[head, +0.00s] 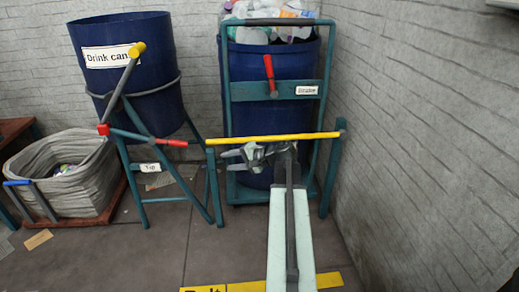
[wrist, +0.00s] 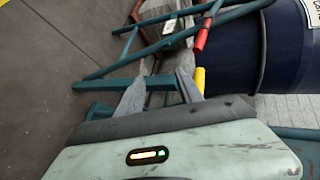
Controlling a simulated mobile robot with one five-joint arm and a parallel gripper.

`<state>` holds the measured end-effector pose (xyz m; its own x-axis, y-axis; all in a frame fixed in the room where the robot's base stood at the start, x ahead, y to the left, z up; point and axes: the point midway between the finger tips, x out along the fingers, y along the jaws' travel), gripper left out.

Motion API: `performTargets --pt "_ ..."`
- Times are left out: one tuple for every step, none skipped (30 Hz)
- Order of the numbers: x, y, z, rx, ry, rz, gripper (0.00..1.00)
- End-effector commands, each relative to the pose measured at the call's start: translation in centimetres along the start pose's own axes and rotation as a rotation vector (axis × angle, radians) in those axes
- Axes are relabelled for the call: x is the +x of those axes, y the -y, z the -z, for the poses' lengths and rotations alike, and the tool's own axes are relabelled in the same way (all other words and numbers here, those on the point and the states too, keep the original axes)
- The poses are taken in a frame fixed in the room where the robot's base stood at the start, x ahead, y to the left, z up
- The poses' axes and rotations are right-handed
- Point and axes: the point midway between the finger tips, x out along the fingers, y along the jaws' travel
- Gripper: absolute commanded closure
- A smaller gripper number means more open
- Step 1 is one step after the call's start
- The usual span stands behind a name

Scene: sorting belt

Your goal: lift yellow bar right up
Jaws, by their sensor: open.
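The yellow bar (head: 275,138) lies nearly level across the front of the blue bin on the right, between two teal posts. My gripper (head: 232,160) is open and empty, just below the left half of the bar in the head view. In the wrist view, a short yellow end of the bar (wrist: 199,80) shows beside the right finger, outside the gap of my gripper (wrist: 158,88). Whether finger and bar touch cannot be told. The rest of the bar is hidden in that view.
A teal frame with a red lever (head: 270,75) holds the right bin (head: 275,95), full of bottles. On the left are a drink cans bin (head: 140,75) with a yellow-ended lever, a red handle (head: 172,143) and a grey basket (head: 60,185). A grey wall closes the right.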

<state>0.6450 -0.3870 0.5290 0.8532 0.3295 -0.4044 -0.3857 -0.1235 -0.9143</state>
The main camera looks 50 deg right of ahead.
Motion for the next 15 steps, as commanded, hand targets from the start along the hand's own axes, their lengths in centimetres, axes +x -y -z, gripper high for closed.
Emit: performTargets --pt "-3.1 -1.0 3.8 0.056 -0.07 0.074 0.57" --pt "-5.0 -1.1 5.5 0.085 -0.106 0.118 0.57" --pt "-7.2 -1.1 7.4 0.117 -0.144 0.169 0.57" --pt "-8.7 -1.2 8.5 0.136 -0.17 0.202 0.57" --pt "-9.9 -1.2 9.5 0.153 -0.191 0.23 0.57" --pt "-11.3 -1.2 10.4 0.169 -0.213 0.258 0.57" --pt "-12.1 -1.2 10.9 0.178 -0.224 0.275 0.57" --pt "-12.6 -1.2 11.2 0.184 -0.231 0.286 0.57" --pt "-13.1 -1.2 11.5 0.189 -0.238 0.295 0.57" --pt "-13.2 -1.1 11.5 0.191 -0.241 0.3 0.57" --pt "-13.3 -1.1 11.6 0.192 -0.241 0.301 0.57" --pt "-13.2 -1.0 11.6 0.192 -0.241 0.301 0.57" --pt "-13.1 -1.0 11.6 0.191 -0.24 0.301 0.57" --pt "-12.8 -0.9 11.7 0.191 -0.239 0.3 0.57" --pt "-12.3 -0.8 11.8 0.191 -0.238 0.3 0.57"
